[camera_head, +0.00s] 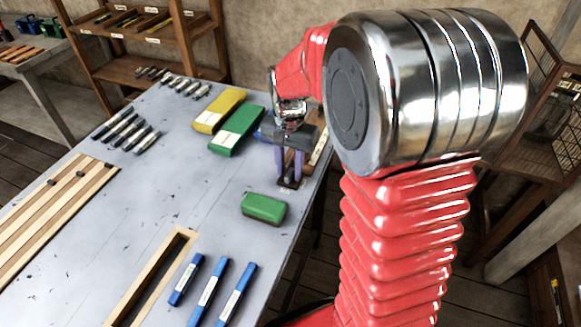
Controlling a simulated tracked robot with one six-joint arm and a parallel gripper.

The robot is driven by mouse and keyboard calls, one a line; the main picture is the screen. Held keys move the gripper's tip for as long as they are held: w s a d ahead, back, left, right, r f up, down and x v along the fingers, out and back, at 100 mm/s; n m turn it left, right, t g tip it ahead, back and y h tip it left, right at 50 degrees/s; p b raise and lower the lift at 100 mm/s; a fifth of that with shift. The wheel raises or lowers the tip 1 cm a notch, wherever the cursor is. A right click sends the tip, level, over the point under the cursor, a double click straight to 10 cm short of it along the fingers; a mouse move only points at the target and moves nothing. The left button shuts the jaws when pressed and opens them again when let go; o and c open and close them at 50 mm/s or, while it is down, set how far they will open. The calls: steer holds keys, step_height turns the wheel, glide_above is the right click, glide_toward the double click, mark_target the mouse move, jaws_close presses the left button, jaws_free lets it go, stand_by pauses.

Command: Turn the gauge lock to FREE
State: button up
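My gripper (289,178) points down over the right edge of the grey table (165,190), with its two purple fingers apart. A small dark fitting (289,184) is at the fingertips. I cannot tell whether the fingers touch it or whether it is the gauge lock. A narrow board with a pale label (319,147) is just right of the gripper, partly hidden by my arm. No FREE marking is readable. My red arm covers much of the right side.
A green block (264,208) lies just in front of the gripper. A yellow box (219,110) and a green box (237,130) lie behind left. Blue bars (207,290) and a wooden frame (150,275) are at the front. A wooden shelf (150,70) stands behind.

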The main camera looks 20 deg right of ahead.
mark_target(289, 171)
step_height(289, 171, up, 14)
steer(key=shift+f, duration=0.15)
stand_by(0.6)
stand_by(0.5)
steer(key=s+a+n+t, duration=0.2)
steer(key=s+a+n, duration=0.2)
steer(key=s, duration=0.5)
steer(key=s+a+f+n+t, duration=0.1)
steer(key=s+a+n+t, duration=0.2)
steer(key=s, duration=0.6)
steer(key=shift+s+a+n+t, duration=0.35)
steer(key=shift+a+n, duration=0.1)
steer(key=shift+n, duration=0.65)
stand_by(1.2)
